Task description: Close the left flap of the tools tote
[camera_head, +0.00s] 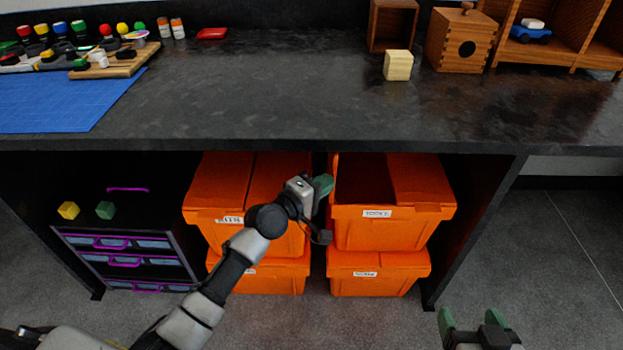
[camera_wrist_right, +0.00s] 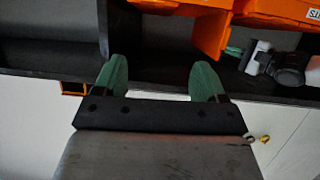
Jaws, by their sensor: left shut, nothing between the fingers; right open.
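The tools tote (camera_head: 352,228) is the orange upper right tote under the counter. Its right flap (camera_head: 418,178) lies shut; its left half is open and dark inside. The left flap shows in the right wrist view as an orange panel (camera_wrist_right: 211,30) sticking out from the tote. In the head view it is nearly edge-on and partly hidden. My left gripper (camera_head: 323,185) is shut and empty in the gap just left of the tote; I cannot tell whether it touches the flap. My right gripper (camera_head: 471,318) is open and empty, low at right; it also shows in its wrist view (camera_wrist_right: 158,75).
Another orange tote (camera_head: 205,212) stands close left of the tools tote, and more totes (camera_head: 378,285) are below. The black counter (camera_head: 250,90) overhangs them. A drawer unit (camera_head: 85,225) stands left; a dark side panel (camera_head: 470,225) stands right. The floor at right is clear.

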